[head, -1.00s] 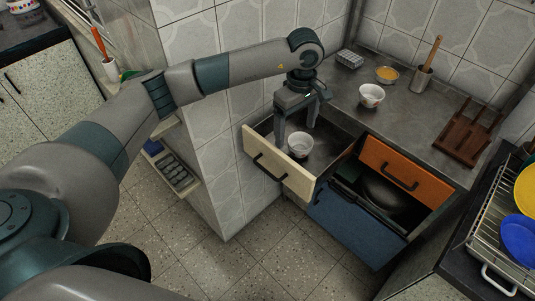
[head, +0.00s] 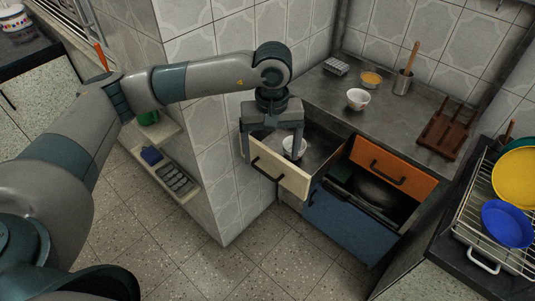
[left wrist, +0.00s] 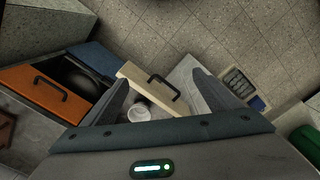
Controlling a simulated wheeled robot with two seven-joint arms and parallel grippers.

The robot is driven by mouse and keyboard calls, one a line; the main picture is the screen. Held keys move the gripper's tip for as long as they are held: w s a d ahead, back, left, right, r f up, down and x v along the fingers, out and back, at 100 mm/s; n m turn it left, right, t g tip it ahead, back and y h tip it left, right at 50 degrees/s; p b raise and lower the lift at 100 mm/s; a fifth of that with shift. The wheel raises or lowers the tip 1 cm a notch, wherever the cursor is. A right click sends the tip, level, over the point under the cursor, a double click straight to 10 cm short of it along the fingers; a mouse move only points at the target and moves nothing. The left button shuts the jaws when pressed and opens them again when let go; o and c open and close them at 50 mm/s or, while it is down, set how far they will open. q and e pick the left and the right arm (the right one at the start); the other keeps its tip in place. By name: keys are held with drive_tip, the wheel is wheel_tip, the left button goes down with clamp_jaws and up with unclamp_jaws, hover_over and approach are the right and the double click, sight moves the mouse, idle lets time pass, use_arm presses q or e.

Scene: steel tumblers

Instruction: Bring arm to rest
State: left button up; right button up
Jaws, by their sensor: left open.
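My left gripper (head: 271,155) hangs from the arm coming in from the left in the head view. Its fingers point down, spread wide with nothing between them, over the open cream-fronted drawer (head: 279,172). A white bowl (head: 292,148) sits in that drawer, and the right finger partly covers it in the head view. In the left wrist view the fingers (left wrist: 161,88) frame the drawer front (left wrist: 152,88), with the bowl (left wrist: 138,112) close to the left finger. Whether a finger touches the drawer is unclear. My right gripper does not show.
A patterned bowl (head: 358,99), a bowl with yellow contents (head: 371,80) and a utensil pot (head: 402,84) stand on the counter (head: 325,100). The orange drawer (head: 393,167) is below right. A tiled wall (head: 216,165) stands left of the drawer. The floor (head: 285,262) is clear.

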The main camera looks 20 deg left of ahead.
use_arm(q)
drive_tip(key=shift+s+r, duration=0.1)
drive_tip(key=shift+s, duration=0.3)
idle(0.3)
